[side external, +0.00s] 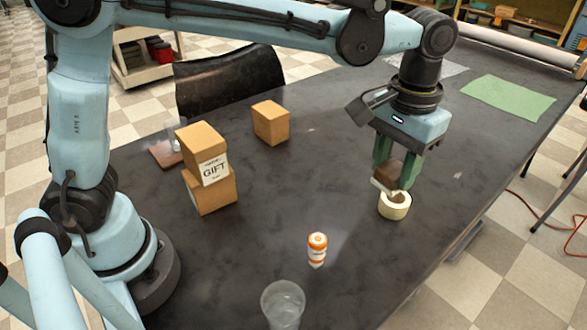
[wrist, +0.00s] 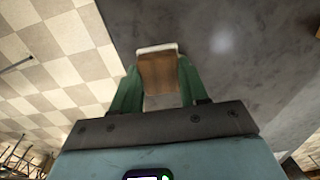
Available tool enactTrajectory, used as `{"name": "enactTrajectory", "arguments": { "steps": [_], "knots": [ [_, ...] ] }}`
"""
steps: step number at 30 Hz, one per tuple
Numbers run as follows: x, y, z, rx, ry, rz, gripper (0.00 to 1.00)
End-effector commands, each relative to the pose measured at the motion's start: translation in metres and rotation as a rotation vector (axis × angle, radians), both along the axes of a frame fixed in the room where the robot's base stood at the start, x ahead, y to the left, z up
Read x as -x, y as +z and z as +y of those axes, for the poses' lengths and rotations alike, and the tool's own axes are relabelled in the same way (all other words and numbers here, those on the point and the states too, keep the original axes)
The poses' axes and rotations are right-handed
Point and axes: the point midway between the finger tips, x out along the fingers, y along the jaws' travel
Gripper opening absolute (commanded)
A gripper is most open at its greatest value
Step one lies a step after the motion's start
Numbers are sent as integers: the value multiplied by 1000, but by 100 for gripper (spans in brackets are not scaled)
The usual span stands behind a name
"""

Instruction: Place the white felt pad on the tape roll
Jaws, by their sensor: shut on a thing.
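My gripper (side external: 396,168) has green fingers pointing down and is shut on a brown block with a white layer (side external: 386,189) along its lower edge. The white layer looks like the white felt pad. In the wrist view the brown block (wrist: 160,74) sits between the fingers (wrist: 158,88), with the white edge (wrist: 157,48) at its far end. The cream tape roll (side external: 394,209) stands on the dark table directly below the held block in the side view. The block looks tilted and overlaps the roll's top. I cannot tell whether they touch. The roll is not clear in the wrist view.
An orange-and-white bottle (side external: 317,249) and a clear glass (side external: 283,303) stand nearer the camera. Stacked cardboard boxes (side external: 210,190) and a single box (side external: 271,123) are to the left. A green sheet (side external: 508,99) lies at the back right. The table's right edge is near the roll.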

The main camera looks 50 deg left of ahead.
Motion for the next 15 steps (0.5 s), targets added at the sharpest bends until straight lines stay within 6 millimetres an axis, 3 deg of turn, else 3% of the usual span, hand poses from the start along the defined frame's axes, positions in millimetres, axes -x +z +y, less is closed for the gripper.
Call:
{"name": "enactTrajectory", "arguments": {
  "steps": [1,3,7,15],
  "knots": [
    [0,1,-17,0,3,0,13],
    [0,2,-32,0,16,0,13],
    [-1,1,-45,0,31,0,13],
    [-36,-25,-20,0,40,0,13]
  ]
}}
